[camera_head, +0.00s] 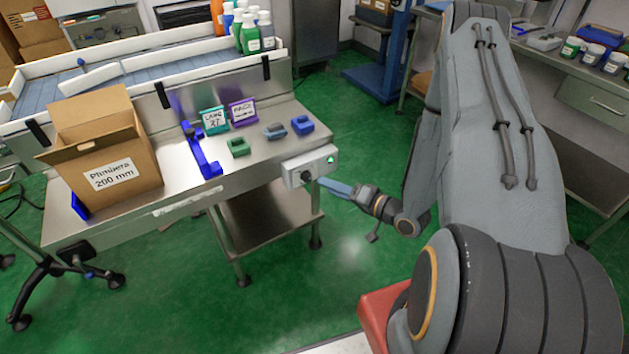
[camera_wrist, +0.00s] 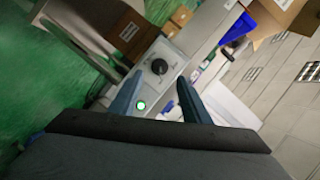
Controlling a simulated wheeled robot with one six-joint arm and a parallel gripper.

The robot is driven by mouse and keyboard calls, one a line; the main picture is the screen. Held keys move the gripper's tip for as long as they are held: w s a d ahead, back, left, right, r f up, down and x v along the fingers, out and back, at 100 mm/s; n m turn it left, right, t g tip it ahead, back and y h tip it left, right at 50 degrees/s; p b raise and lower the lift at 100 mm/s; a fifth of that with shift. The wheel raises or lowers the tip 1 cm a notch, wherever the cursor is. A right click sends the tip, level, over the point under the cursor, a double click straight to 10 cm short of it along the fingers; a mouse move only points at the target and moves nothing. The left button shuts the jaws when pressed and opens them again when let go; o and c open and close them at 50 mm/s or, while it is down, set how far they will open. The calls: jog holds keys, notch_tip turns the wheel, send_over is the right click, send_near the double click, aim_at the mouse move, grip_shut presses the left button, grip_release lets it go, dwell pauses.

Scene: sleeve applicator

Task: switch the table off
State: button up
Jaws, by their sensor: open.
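The steel table (camera_head: 175,205) carries a pale grey control box (camera_head: 291,180) at its right front corner. The box has a black rotary knob (camera_head: 306,176) and a round green light or button (camera_head: 331,159) that looks lit. The wrist view also shows the knob (camera_wrist: 159,67) and the green light (camera_wrist: 141,105). My gripper (camera_head: 326,183) is close in front of the box, its blue-grey fingers pointing at it. In the wrist view the fingers (camera_wrist: 158,82) are spread and empty, with the knob between and beyond their tips. I cannot tell whether they touch the box.
A cardboard box (camera_head: 135,150) stands on the table's left. A conveyor (camera_head: 150,65) with several bottles (camera_head: 247,35) runs behind. Green floor is free in front.

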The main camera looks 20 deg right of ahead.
aim_at(310, 178)
jog(key=x, duration=0.7)
jog(key=shift+w+p, duration=0.1)
jog(key=shift+p, duration=0.2)
jog(key=c, duration=1)
jog(key=shift+c, duration=0.2)
